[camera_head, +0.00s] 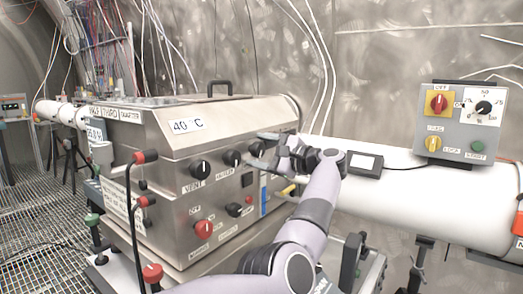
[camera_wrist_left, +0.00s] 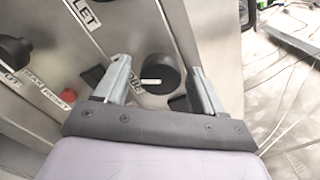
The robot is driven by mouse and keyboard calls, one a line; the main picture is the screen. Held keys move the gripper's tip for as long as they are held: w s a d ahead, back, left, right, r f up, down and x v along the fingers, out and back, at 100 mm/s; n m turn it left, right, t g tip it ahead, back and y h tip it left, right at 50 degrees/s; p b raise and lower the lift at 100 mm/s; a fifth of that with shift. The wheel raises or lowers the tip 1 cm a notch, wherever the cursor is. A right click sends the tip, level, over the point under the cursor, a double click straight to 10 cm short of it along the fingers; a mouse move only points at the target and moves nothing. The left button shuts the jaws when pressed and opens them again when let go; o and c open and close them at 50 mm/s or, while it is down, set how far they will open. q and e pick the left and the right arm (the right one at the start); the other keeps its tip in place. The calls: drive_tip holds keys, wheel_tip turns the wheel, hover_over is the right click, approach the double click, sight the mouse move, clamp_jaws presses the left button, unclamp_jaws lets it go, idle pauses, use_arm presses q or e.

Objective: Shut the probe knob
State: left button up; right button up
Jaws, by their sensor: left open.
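The probe knob (camera_wrist_left: 160,74) is a round black knob with a white pointer mark on the steel box's front panel. Its label (camera_wrist_left: 128,84) is partly hidden, with "OBE" readable. My left gripper (camera_wrist_left: 157,67) is open, its two grey fingers on either side of the knob with visible gaps. In the head view the left gripper (camera_head: 263,150) is at the panel's upper right, and the knob (camera_head: 257,149) shows between its fingers. I cannot tell how deep the fingertips reach. My right gripper is not in view.
The steel box (camera_head: 150,130) carries other black knobs, including the vent knob (camera_head: 200,169), and a red knob (camera_head: 203,229). A grey control box (camera_head: 460,125) sits on the white pipe (camera_head: 400,195) at right. Red-tipped levers (camera_head: 146,156) stand before the box's left side.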

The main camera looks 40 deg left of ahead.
use_arm(q)
drive_tip(key=c, duration=1)
